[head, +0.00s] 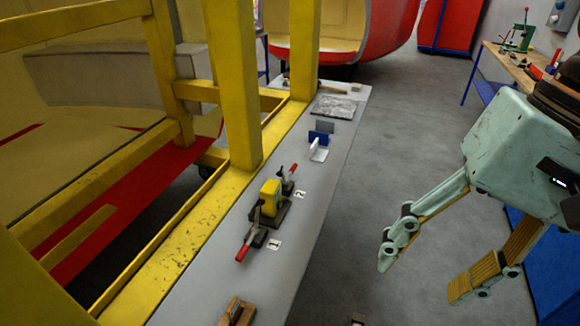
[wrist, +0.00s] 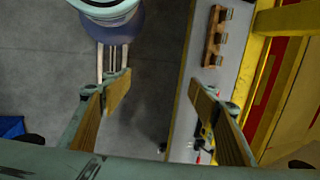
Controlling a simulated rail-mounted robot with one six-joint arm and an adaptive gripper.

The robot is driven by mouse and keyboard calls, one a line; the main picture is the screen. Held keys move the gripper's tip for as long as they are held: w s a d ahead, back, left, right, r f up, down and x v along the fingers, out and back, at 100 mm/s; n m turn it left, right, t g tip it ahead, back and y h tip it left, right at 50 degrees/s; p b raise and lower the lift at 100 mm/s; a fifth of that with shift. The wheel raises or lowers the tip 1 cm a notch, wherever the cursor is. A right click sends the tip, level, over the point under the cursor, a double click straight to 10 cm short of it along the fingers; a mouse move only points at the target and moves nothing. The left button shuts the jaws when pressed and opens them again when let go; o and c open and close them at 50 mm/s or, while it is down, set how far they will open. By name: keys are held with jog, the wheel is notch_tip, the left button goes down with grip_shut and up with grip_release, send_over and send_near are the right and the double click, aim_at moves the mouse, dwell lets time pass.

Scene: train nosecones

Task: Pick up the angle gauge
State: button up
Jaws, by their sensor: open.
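A yellow block (head: 270,195) sits on a dark base between two red-handled toggle clamps (head: 246,246) on the long grey shelf (head: 205,300). It may be the angle gauge, but I cannot tell for sure. Blue and white angled pieces (head: 319,143) stand farther along the shelf. My gripper (head: 418,280) is open and empty, right of the shelf and apart from everything on it. In the wrist view my gripper (wrist: 160,84) has its two wood-faced fingers spread over the floor and the shelf edge. The right finger partly hides the clamp area there.
A wooden holder (wrist: 212,38) with several metal pieces lies on the shelf; its end shows in the head view (head: 237,313). A yellow frame (head: 232,80) rises along the shelf's left side. A flat grey sheet (head: 335,107) lies farther back. The floor (head: 390,120) right of the shelf is clear.

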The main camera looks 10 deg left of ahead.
jog(key=w+a+f+m+g+y+b, duration=0.1)
jog(key=w+a+f+m+g+y, duration=0.1)
jog(key=w+a+f+m+y, duration=0.45)
jog(key=w+a+f+m+g+y+b, duration=0.1)
jog(key=w+a+f+g+y, duration=0.15)
jog(key=w+a, duration=0.75)
jog(key=m+t+y+b, duration=0.1)
jog(key=m+t+y, duration=0.6)
jog(key=m, duration=0.4)
send_near(278, 198)
jog(key=shift+s+d+r+n+t+h, duration=0.25)
jog(key=shift+s+d+r+t+h, duration=0.25)
jog(key=shift+d+r+h, duration=0.25)
jog(key=shift+a, duration=0.2)
jog(key=shift+w+a+b, duration=0.2)
jog(key=shift+w+a, duration=0.05)
jog(key=shift+a, duration=1.1)
jog(key=shift+w+a+b, duration=0.2)
jog(key=shift+a+b, duration=0.05)
jog(key=shift+a, duration=1.1)
jog(key=shift+w+a+b, duration=0.2)
jog(key=shift+w+a, duration=0.05)
jog(key=shift+a, duration=1.1)
jog(key=shift+a, duration=0.1)
jog(key=shift+w+a+b, duration=0.2)
jog(key=shift+a+b, duration=0.1)
jog(key=shift+a, duration=0.95)
jog(key=shift+w+a+b, duration=0.25)
jog(key=shift+a, duration=1)
